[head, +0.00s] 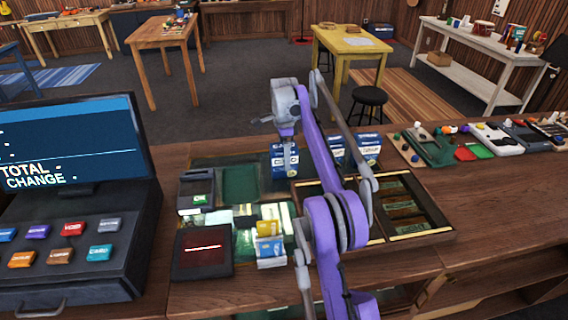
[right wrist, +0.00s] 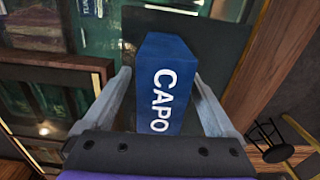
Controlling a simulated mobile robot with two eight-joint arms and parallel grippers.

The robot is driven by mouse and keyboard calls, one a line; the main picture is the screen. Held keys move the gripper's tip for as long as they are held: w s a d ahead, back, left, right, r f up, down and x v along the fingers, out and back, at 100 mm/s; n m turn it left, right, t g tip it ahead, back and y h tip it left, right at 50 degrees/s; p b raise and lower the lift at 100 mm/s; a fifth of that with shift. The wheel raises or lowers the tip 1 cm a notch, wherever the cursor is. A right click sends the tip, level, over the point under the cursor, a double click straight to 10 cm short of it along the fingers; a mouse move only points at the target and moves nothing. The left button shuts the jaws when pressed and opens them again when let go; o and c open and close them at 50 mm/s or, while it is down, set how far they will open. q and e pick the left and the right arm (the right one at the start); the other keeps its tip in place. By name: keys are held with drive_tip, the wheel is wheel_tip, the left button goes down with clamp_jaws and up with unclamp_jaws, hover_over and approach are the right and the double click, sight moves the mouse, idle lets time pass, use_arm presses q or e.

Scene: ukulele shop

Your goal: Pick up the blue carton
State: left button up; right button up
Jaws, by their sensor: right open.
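The blue carton (head: 303,161) stands on the shop counter, at the back of the glass-topped part, in the head view. In the right wrist view the blue carton (right wrist: 164,90), lettered CAPO, lies between the two fingers. My right gripper (head: 287,168) reaches down over it and partly covers it in the head view. The right gripper (right wrist: 160,82) is open, with a finger on each side of the carton and a visible gap on at least the right side. My left gripper is not in view.
Two blue-and-white boxes (head: 369,149) stand right of the carton, partly behind my arm. A dark wooden divided tray (head: 425,233) lies in front of them. A card reader (head: 196,190) and a cash register (head: 75,240) are on the left. Pedals and small items line the right.

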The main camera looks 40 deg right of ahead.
drive_tip(key=shift+w+f, duration=0.1)
drive_tip(key=shift+c, duration=0.3)
drive_tip(key=shift+c, duration=1.2)
clamp_jaws()
